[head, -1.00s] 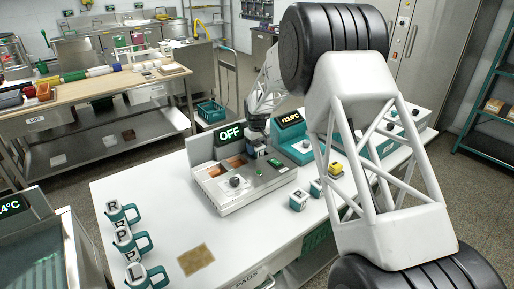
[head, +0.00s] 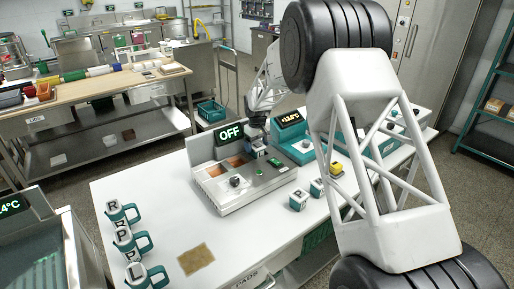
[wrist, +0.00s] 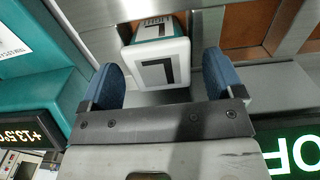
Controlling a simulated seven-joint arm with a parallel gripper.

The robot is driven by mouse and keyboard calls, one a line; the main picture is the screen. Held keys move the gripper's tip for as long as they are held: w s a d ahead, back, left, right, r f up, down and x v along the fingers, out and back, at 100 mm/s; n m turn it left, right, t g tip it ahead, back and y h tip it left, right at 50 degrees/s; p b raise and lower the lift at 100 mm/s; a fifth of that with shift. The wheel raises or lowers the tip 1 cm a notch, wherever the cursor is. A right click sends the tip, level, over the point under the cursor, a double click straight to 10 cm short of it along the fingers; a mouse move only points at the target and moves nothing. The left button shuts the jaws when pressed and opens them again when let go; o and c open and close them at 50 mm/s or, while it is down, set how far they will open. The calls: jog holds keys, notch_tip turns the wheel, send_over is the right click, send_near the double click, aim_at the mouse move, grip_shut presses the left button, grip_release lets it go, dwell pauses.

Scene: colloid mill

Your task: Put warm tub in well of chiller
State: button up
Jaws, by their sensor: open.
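A small teal tub with a white lid marked L (wrist: 160,62) lies between the two blue fingers of my gripper (wrist: 163,80) in the wrist view. The fingers are open, with a visible gap on each side of the tub. In the head view my gripper (head: 257,150) is low over the rear of a grey metal unit (head: 240,200) with an OFF display and copper-coloured wells; the tub there is mostly hidden. A teal unit (head: 303,152) with a temperature display, possibly the chiller, stands just right of it. Its wells are hidden in the head view.
Two tubs marked P (head: 298,200) and a yellow item (head: 336,169) stand right of the grey unit. Several lettered teal mugs (head: 125,240) and a brown pad (head: 196,258) are on the table's left part. Table between them is clear.

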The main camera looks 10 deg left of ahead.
aim_at(258, 146)
notch_tip(258, 146, up, 11)
jog(key=shift+f, duration=0.15)
dwell(0.4)
dwell(0.7)
jog(key=s+d+r+m, duration=0.2)
jog(key=s+d+r, duration=0.4)
jog(key=s+d, duration=0.25)
jog(key=s+d+r+m+t, duration=0.1)
jog(key=s+d+r, duration=0.5)
jog(key=s, duration=0.4)
jog(key=s+d+r+m, duration=0.2)
jog(key=s+d+r, duration=0.3)
jog(key=s+d, duration=0.35)
jog(key=s+d+f+m, duration=0.1)
jog(key=s+d, duration=0.2)
jog(key=s, duration=0.8)
jog(key=s+d+f+m+t, duration=0.1)
jog(key=s+d, duration=0.3)
jog(key=s, duration=0.6)
jog(key=s+d+f+m, duration=0.2)
jog(key=s+d+f, duration=0.1)
jog(key=s, duration=0.8)
jog(key=shift+s+d+f+t, duration=0.25)
jog(key=shift+s+d+t, duration=0.05)
jog(key=shift+s+d, duration=0.05)
